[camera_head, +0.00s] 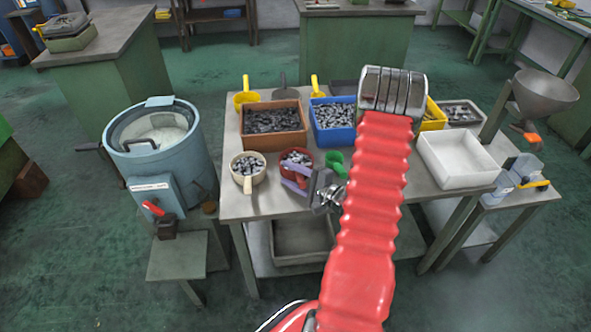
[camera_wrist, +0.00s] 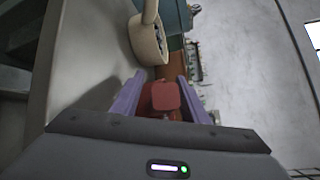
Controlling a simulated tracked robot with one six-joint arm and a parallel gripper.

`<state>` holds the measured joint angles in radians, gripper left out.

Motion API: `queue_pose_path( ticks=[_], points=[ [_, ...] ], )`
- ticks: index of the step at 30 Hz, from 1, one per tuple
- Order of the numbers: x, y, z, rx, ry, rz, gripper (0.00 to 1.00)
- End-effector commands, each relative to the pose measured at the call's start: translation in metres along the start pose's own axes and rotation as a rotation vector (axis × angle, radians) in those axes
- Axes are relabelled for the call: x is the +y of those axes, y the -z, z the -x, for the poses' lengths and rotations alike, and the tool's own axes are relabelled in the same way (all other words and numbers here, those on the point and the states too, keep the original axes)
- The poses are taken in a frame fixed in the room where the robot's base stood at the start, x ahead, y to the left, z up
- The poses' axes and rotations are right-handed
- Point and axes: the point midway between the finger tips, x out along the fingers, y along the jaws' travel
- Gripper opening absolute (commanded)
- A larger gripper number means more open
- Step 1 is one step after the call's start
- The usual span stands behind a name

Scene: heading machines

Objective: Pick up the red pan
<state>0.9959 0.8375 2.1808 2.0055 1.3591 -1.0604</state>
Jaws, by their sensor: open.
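The red pan (camera_head: 283,163), with grey metal pieces in it, stands on the metal table (camera_head: 250,205). My gripper (camera_head: 287,177) is at its front right side, its purple fingers open and partly covering the pan. In the wrist view, a red part (camera_wrist: 165,97), seemingly of the pan, shows between the two spread fingers of my gripper (camera_wrist: 160,88). I cannot tell whether the fingers touch it.
A cream pan (camera_head: 248,180) stands close on the left and shows in the wrist view (camera_wrist: 146,42). A green scoop (camera_head: 336,162) is close on the right. Brown (camera_head: 274,138) and blue (camera_head: 333,133) bins stand behind. A white tray (camera_head: 457,160) is farther right.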

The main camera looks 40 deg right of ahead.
Motion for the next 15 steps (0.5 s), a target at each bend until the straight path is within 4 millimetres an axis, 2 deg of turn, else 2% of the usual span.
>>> queue_pose_path(
  ticks=[11, 15],
  points=[
    [0.0000, 0.0002, 0.0005, 0.000, 0.000, 0.000, 0.40],
    [0.0000, 0.0002, 0.0005, 0.001, 0.000, 0.000, 0.31]
  ],
)
